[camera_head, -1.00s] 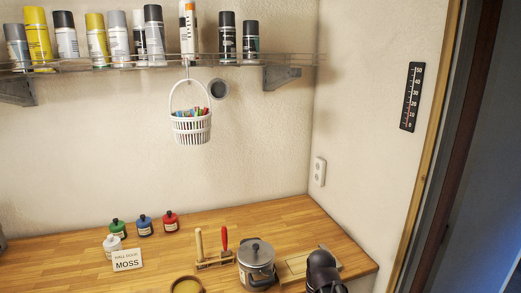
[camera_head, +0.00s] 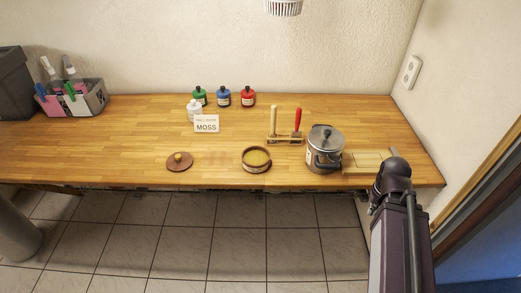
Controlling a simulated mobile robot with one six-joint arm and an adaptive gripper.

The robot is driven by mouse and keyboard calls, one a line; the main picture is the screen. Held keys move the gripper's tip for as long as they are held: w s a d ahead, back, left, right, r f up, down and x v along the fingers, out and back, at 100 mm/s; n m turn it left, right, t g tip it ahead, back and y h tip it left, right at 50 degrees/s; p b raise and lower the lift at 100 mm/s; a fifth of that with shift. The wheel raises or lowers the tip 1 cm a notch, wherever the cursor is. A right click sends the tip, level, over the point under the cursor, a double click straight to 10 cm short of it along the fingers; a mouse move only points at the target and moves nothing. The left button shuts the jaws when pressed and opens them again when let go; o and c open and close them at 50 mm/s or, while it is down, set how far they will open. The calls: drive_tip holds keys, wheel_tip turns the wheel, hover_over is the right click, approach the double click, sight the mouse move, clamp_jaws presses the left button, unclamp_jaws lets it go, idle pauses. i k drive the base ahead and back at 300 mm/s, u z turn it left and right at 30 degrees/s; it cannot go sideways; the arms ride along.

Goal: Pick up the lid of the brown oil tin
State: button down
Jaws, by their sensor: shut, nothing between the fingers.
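The brown oil tin (camera_head: 256,168) stands open near the front edge of the wooden worktop, with something yellowish inside. A round brown lid (camera_head: 172,163) with a small yellowish knob lies flat on the worktop to the left of the tin, apart from it and close to the front edge. My arm rises at the lower right of the head view, and its fingers do not show.
A lidded metal pot (camera_head: 322,158), a wooden rack (camera_head: 285,140) with two handled tools and a wooden board (camera_head: 365,162) stand right of the tin. Small bottles (camera_head: 223,98) and a MOSS sign (camera_head: 206,124) are behind. A grey caddy (camera_head: 90,103) is at left. Worktop left of the lid is clear.

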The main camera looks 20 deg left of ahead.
sight(179, 161)
drive_tip(key=u, duration=1.55)
drive_tip(key=k, duration=0.6)
drive_tip(key=u, duration=0.1)
drive_tip(key=i, duration=0.35)
